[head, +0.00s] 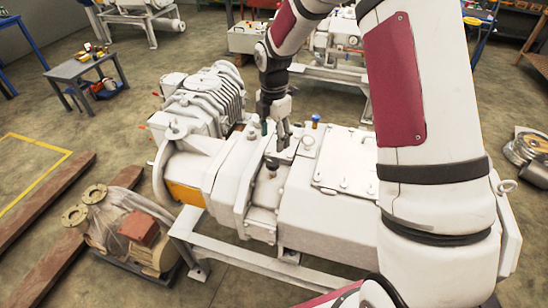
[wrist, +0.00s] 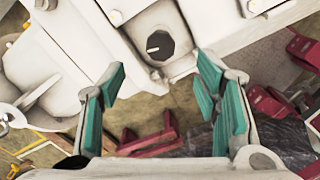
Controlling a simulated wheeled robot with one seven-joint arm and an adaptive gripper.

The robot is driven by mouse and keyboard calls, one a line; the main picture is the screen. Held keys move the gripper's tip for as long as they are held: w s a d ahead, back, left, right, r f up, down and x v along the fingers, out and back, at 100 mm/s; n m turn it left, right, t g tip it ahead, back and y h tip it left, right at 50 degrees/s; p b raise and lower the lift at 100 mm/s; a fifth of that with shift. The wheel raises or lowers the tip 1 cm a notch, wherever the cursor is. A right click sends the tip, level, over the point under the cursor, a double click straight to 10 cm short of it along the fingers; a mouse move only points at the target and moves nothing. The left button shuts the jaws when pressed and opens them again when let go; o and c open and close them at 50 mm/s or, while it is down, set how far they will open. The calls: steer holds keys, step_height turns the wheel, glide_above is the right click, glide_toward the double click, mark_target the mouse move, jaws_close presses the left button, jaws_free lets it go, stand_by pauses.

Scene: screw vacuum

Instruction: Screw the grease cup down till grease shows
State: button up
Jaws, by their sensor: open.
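A small dark capped fitting (head: 272,165) stands upright on top of the white pump (head: 330,215); it looks like the grease cup. My gripper (head: 275,143) points down just above and behind it, apart from it. In the wrist view my gripper (wrist: 162,85) has its teal-padded fingers spread wide with nothing between them. Ahead of them a dark round part (wrist: 158,46) with a white mark sits on the white casing; it may be the same fitting, I cannot tell for sure. I see no grease.
A ribbed motor (head: 205,95) is at left. A pallet with wrapped parts (head: 130,225) lies on the floor. A small tool table (head: 85,68) stands far left.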

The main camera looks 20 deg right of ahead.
mark_target(274, 161)
step_height(274, 161, down, 9)
steer(key=shift+f+p, duration=0.15)
steer(key=shift+p, duration=0.45)
steer(key=c, duration=1.1)
